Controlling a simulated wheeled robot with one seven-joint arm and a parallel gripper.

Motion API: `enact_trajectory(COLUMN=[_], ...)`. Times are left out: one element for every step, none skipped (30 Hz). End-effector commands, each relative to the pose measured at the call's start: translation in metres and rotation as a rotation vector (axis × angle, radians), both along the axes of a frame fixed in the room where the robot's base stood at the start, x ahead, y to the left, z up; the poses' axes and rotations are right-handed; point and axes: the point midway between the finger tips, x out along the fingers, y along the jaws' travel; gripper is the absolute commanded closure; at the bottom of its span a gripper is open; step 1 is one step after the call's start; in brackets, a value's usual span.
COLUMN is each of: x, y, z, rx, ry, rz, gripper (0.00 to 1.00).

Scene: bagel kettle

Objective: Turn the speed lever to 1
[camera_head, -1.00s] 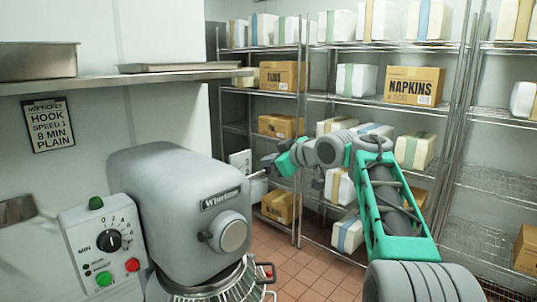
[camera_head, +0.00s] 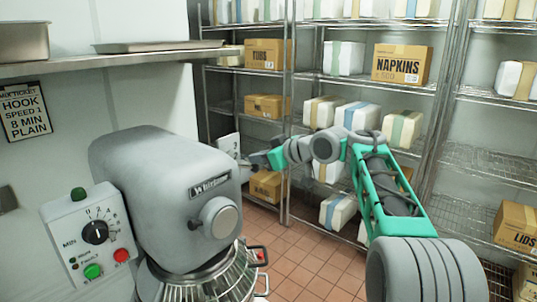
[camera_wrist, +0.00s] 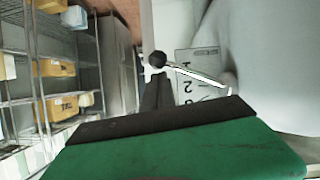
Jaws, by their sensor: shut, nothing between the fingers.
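The grey mixer (camera_head: 165,195) stands at left in the head view. Its numbered white speed plate (camera_head: 229,147) shows at the far side of its head, and in the wrist view (camera_wrist: 203,62). The speed lever (camera_wrist: 195,75), a thin metal rod with a black ball knob (camera_wrist: 157,59), crosses the plate in the wrist view. Numerals, including a 2, show beside the rod; its exact setting is unclear. My gripper (camera_head: 254,160) is beside the plate, and its shut dark fingers (camera_wrist: 156,88) appear just below the knob in the wrist view. Whether they touch it, I cannot tell.
A control box (camera_head: 92,235) with a dial and buttons is on the mixer's left. The wire-guarded bowl (camera_head: 205,280) is below the head. A ticket (camera_head: 24,112) reads hook, speed 1, 8 min, plain. Wire shelves (camera_head: 300,120) with boxes stand behind; tiled floor (camera_head: 310,255) is open between.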

Motion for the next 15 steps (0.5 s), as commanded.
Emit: enact_trajectory(x=[0.0, 0.0, 0.001, 0.001, 0.001, 0.001, 0.001, 0.001, 0.001, 0.001, 0.001, 0.001, 0.001, 0.001, 0.001], y=[-0.002, -0.003, -0.004, -0.004, -0.005, -0.005, -0.005, -0.006, -0.006, -0.006, -0.006, -0.006, -0.006, -0.006, -0.006], z=[0.001, 0.001, 0.001, 0.001, 0.001, 0.001, 0.002, 0.003, 0.005, 0.006, 0.008, 0.011, 0.013, 0.015, 0.017], rx=[-0.001, 0.0, 0.0, 0.0, 0.0, -0.001, 0.0, 0.0, 0.0, -0.001, -0.001, -0.001, -0.001, -0.001, -0.001], ry=[-0.001, -0.001, -0.001, -0.001, -0.001, -0.001, -0.002, -0.002, -0.002, -0.002, -0.002, -0.002, -0.002, -0.002, -0.002], rz=[-0.003, -0.004, -0.005, -0.006, -0.007, -0.007, -0.008, -0.008, -0.008, -0.008, -0.008, -0.008, -0.008, -0.008, -0.008], gripper=[1.0, 1.0, 1.0, 1.0, 1.0, 1.0, 1.0, 1.0, 1.0, 1.0, 1.0, 1.0, 1.0, 1.0, 1.0])
